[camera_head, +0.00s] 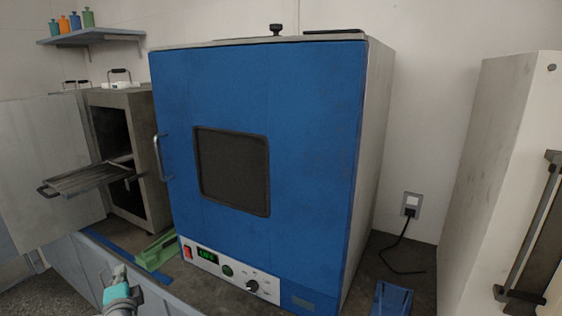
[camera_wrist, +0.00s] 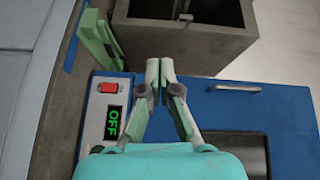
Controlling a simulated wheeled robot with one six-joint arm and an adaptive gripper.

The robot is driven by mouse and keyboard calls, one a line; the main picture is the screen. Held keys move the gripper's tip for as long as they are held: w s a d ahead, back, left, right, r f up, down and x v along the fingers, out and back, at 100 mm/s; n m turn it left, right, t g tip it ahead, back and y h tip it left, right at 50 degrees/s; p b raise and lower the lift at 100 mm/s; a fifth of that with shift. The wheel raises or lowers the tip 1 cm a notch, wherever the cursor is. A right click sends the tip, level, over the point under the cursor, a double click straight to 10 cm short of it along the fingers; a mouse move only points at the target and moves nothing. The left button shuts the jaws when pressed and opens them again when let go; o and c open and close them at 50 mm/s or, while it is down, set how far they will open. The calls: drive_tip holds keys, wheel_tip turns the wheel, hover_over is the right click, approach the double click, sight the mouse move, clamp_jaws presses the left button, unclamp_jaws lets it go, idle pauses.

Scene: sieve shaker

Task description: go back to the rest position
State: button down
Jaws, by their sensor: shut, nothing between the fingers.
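My gripper (camera_wrist: 160,72) is shut and empty in the wrist view, its fingertips together in front of the blue oven's front. In the head view my gripper (camera_head: 120,270) shows at the bottom left, low in front of the bench edge. The blue oven (camera_head: 310,140) stands on the bench with its door shut. Its control panel (camera_head: 225,270) has a red switch, a lit green display and a knob. In the wrist view the display (camera_wrist: 113,122) reads OFF. The gripper appears apart from the panel.
A small grey oven (camera_head: 151,150) at the left has its door (camera_head: 40,150) open and a rack (camera_head: 85,180) pulled out. A green holder (camera_head: 157,251) sits on the bench. A wall shelf (camera_head: 95,36) holds several coloured bottles. A pale cabinet (camera_head: 490,160) stands at the right.

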drive_tip(key=s+d+f+n+h, duration=0.2)
drive_tip(key=s+d+f+n, duration=0.15)
drive_tip(key=d+f, duration=1.55)
drive_tip(key=s+d+f+n, duration=0.1)
drive_tip(key=s+d+f, duration=0.25)
drive_tip(key=d, duration=0.35)
drive_tip(key=s+d+f+n+h, duration=0.1)
drive_tip(key=s+d+f, duration=0.1)
drive_tip(key=s+d, duration=0.35)
drive_tip(key=s+d+f+n, duration=0.15)
drive_tip(key=s+d, duration=0.25)
drive_tip(key=d, duration=0.4)
drive_tip(key=s+d+n+h, duration=0.1)
drive_tip(key=s+d, duration=0.6)
drive_tip(key=s, duration=0.3)
drive_tip(key=s+d+h, duration=0.2)
drive_tip(key=s+d, duration=0.5)
drive_tip(key=s, duration=0.2)
drive_tip(key=s+d+r+n+h, duration=0.1)
drive_tip(key=s+d+r, duration=0.2)
drive_tip(key=s+r, duration=0.3)
drive_tip(key=s+d+r+n+h, duration=0.1)
drive_tip(key=s+d+r+h, duration=0.1)
drive_tip(key=s+d+r, duration=0.2)
drive_tip(key=s+r, duration=0.3)
drive_tip(key=s, duration=0.3)
drive_tip(key=shift+s+n, duration=0.3)
